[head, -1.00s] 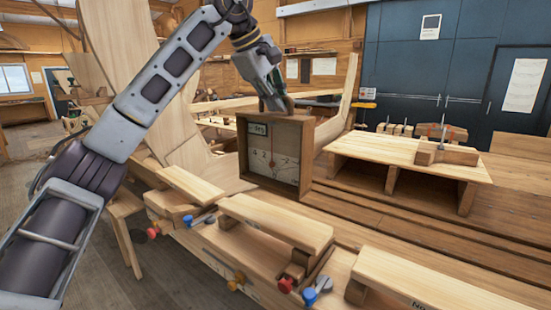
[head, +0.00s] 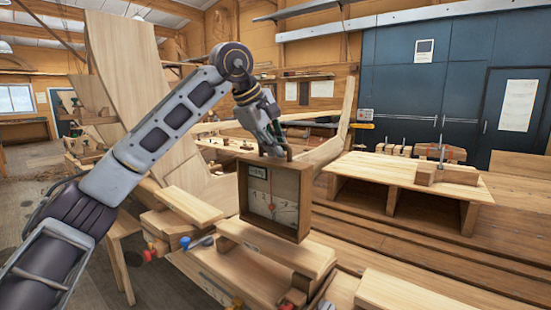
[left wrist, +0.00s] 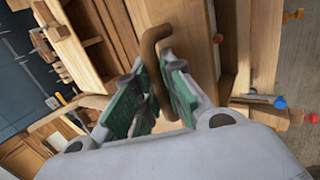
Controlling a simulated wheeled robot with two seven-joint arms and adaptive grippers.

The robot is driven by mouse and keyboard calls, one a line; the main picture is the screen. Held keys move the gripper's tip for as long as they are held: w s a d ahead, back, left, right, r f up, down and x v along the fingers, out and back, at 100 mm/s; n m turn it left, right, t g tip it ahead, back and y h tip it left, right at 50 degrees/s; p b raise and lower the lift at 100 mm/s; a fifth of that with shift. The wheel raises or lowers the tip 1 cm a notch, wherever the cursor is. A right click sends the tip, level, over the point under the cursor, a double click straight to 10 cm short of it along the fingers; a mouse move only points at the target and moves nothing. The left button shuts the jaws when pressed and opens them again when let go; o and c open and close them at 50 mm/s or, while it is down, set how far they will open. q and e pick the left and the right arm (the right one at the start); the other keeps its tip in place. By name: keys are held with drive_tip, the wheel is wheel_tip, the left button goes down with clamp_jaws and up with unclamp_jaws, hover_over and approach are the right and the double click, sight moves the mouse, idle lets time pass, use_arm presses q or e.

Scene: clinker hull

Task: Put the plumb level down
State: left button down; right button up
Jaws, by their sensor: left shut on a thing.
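The plumb level (head: 272,200) is a wooden box with a pale dial face, a dark label and a reddish pointer. In the head view it hangs upright below my left gripper (head: 272,148), in front of the curved planks. My left gripper is shut on its brown handle; in the left wrist view the handle (left wrist: 154,62) passes between the green-padded fingers (left wrist: 155,95). The box's lower edge is close above a plank on the bench; I cannot tell whether it touches. My right gripper is not in view.
A pale plank (head: 275,247) lies on blocks beneath the level, with blue- and red-handled clamps around it. A low wooden table (head: 400,172) with a block and clamp stands at right. Bare boards (head: 400,235) lie before it. A tall curved plank (head: 125,80) rises behind my left arm.

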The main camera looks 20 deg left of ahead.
use_arm(q)
wheel_tip(320, 180, down, 2)
drive_tip(key=shift+f, duration=0.45)
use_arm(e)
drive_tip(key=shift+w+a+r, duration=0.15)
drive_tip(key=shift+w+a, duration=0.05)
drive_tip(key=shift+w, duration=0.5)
use_arm(q)
drive_tip(key=shift+f, duration=0.1)
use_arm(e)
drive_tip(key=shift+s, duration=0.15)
use_arm(q)
drive_tip(key=c, duration=1.7)
unclamp_jaws()
drive_tip(key=shift+o, duration=0.9)
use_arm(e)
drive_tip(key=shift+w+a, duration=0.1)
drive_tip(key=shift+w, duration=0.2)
